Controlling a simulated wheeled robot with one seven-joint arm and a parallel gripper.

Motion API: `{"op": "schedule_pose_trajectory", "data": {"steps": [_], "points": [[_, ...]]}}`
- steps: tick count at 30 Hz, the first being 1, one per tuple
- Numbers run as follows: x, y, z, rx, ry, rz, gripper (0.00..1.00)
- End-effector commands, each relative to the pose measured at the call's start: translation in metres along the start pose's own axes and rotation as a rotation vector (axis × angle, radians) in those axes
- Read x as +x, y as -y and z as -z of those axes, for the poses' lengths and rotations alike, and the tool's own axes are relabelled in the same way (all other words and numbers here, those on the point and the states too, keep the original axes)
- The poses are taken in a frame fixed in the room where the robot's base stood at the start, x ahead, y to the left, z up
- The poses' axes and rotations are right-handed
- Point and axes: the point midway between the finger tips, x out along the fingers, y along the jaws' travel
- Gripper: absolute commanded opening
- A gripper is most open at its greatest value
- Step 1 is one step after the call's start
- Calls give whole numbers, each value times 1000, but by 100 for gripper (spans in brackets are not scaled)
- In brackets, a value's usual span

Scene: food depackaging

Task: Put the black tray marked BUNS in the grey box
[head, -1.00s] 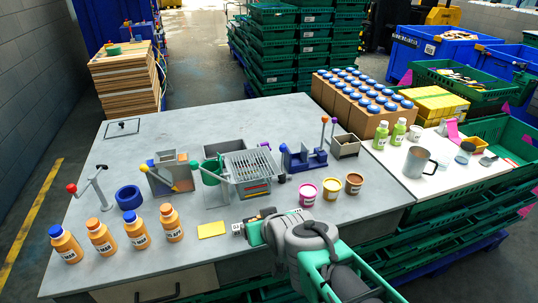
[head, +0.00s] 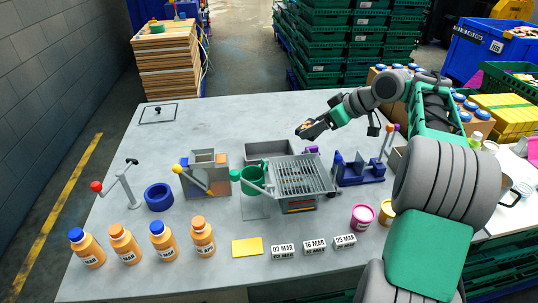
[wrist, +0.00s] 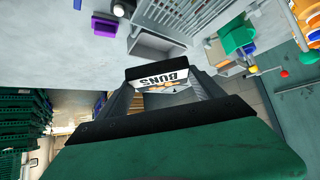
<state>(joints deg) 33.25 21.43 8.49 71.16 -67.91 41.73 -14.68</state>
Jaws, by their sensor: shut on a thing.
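My gripper (head: 314,129) is shut on the black tray marked BUNS (wrist: 128,75), whose white label shows between the fingers in the wrist view. In the head view the small dark tray (head: 306,132), with something orange on it, is held above the table, tilted. The grey box (head: 256,150) stands open on the table behind the metal rack; the tray is above and to the right of it in the picture. The grey box also shows in the wrist view (wrist: 150,42), just beyond the tray and apart from it.
The metal rack (head: 300,178) adjoins the box's front. A blue stand (head: 358,170) is to its right, a green cup (head: 252,180) and a divided grey holder (head: 205,175) to its left. Orange bottles (head: 204,237) line the front. The table's back left is mostly clear.

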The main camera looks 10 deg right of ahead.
Motion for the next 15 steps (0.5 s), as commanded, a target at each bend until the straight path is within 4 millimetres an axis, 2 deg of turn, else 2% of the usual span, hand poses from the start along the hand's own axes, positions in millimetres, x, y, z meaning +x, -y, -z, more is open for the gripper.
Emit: {"op": "schedule_pose_trajectory", "data": {"steps": [2,10,15], "points": [[10,-3,5,-5,-1,7,34],[84,-20,35,-4,0,9,34],[132,-28,30,-1,-1,8,34]]}}
